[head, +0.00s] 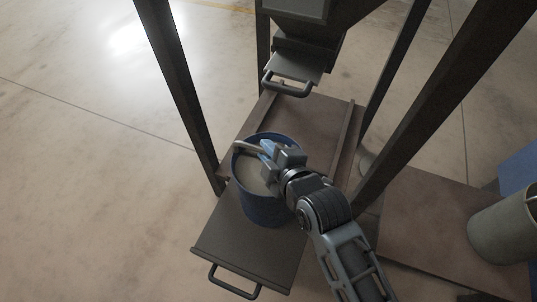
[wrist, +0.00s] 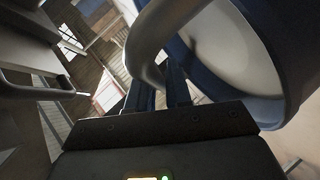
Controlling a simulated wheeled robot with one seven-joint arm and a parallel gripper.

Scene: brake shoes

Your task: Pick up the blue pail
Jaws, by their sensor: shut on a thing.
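The blue pail (head: 262,208) stands upright on a dark sliding tray (head: 232,240) in the head view, with a pale inside. My gripper (head: 268,152) is at the pail's top and shut on its grey handle (head: 245,147), which lies over the rim. In the wrist view the pail (wrist: 268,35) fills the upper right, tilted in the picture, and its thick handle (wrist: 143,45) passes between the gripper's fingers (wrist: 158,92). The fingertips are partly hidden behind the handle.
Dark metal posts (head: 180,95) stand on both sides of the tray. A hopper with a handled slide (head: 292,75) hangs above and behind. Open floor lies to the left.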

